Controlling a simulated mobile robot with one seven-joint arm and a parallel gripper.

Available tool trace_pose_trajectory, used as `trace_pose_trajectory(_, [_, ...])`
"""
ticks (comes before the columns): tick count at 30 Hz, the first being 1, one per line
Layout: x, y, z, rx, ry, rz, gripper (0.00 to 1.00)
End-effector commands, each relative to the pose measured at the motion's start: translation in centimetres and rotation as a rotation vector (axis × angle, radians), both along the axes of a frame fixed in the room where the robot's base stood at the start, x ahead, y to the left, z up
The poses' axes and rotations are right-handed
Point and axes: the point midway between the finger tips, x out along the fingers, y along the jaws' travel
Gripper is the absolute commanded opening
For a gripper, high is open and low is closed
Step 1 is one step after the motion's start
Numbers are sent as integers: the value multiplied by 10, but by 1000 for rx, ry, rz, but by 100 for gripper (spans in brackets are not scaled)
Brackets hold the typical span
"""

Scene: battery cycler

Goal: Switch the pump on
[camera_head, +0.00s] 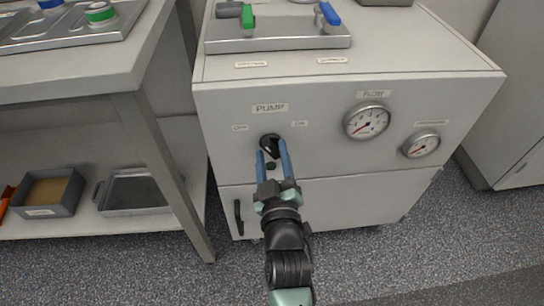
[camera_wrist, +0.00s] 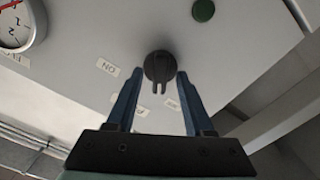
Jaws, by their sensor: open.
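The pump switch is a black rotary knob (camera_head: 270,146) on the front of the white cabinet (camera_head: 330,110), below the PUMP label (camera_head: 270,108). It also shows in the wrist view (camera_wrist: 158,66), with its pointer ridge toward my gripper. Small labels sit on each side of it; the ON label (camera_wrist: 108,67) is readable in the wrist view. My gripper (camera_head: 273,148) is open, its two blue fingers spread with the tips near the knob, one to each side. The wrist view shows the fingertips (camera_wrist: 159,73) just short of or level with the knob; I cannot tell contact.
Two gauges, flow (camera_head: 367,121) and a smaller one (camera_head: 421,144), are right of the knob. A green round button (camera_wrist: 203,10) shows in the wrist view. A cabinet handle (camera_head: 238,217) is lower left. A metal tray with green and blue valves (camera_head: 280,42) sits on top.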

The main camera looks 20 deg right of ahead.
Motion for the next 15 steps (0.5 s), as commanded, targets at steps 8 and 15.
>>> trace_pose_trajectory(8, [1,0,0,0,1,0,52])
trace_pose_trajectory(15, [1,0,0,1,1,0,13])
